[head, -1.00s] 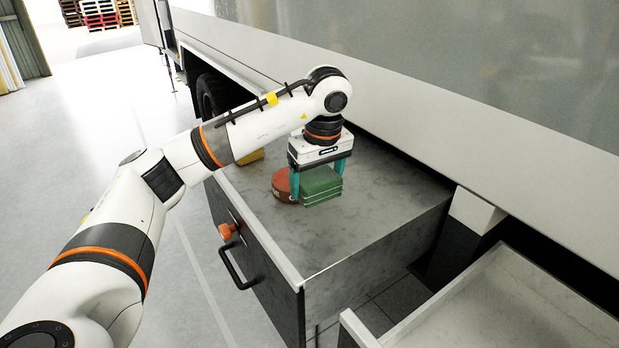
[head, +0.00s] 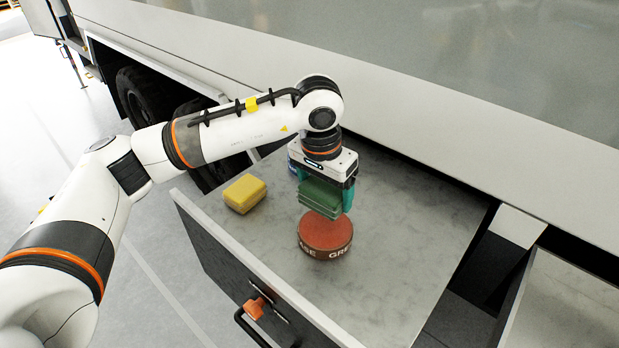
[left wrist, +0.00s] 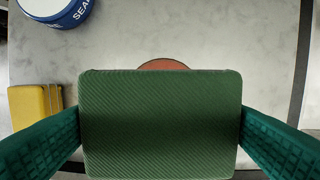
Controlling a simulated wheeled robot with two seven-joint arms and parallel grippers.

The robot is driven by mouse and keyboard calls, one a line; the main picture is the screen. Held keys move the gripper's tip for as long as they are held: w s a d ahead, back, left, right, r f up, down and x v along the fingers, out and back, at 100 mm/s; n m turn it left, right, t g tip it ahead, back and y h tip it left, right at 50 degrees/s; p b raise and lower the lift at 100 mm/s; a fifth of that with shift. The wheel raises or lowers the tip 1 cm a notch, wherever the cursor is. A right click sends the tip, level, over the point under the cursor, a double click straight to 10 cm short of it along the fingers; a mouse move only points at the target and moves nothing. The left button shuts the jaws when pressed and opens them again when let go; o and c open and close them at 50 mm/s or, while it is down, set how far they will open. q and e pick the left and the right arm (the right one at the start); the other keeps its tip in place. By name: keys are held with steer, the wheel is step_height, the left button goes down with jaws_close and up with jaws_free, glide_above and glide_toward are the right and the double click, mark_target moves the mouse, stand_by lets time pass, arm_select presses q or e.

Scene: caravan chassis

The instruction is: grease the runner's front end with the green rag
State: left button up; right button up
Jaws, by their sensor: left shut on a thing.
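The green rag (head: 320,196), a folded pad, is held between the teal fingers of my left gripper (head: 325,192). In the left wrist view the rag (left wrist: 160,125) fills the middle, with a finger on each side. The round grease tin (head: 325,236), with a reddish top and "GREASE" lettering on its brown side, stands on the grey top just below the rag in the head view. Only its edge (left wrist: 163,64) shows past the rag in the left wrist view. Whether rag and grease touch is unclear. I cannot pick out the runner's front end. My right gripper is out of view.
A yellow block (head: 245,193) lies left of the gripper on the grey top (head: 410,230). A blue and white round tin (left wrist: 58,10) is partly hidden behind my gripper in the head view. An orange latch (head: 255,308) is on the drawer front. The caravan side runs behind.

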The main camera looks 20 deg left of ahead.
mark_target(327, 226)
arm_select(q)
steer(key=shift+s+d+f, duration=0.1)
steer(key=shift+d+f, duration=0.3)
steer(key=shift+f, duration=0.35)
steer(key=f, duration=0.1)
steer(key=f+b, duration=0.1)
steer(key=shift+a+f, duration=0.2)
steer(key=shift+f, duration=1)
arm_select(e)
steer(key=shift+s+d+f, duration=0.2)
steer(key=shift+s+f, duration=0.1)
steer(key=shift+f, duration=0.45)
arm_select(q)
steer(key=shift+b, duration=0.3)
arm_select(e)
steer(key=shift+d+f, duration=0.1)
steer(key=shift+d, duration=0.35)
arm_select(q)
steer(key=shift+f+b, duration=0.5)
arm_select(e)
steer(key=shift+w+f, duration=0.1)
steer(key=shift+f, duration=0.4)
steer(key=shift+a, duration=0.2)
arm_select(q)
steer(key=shift+f+b, duration=0.1)
steer(key=shift+b, duration=0.4)
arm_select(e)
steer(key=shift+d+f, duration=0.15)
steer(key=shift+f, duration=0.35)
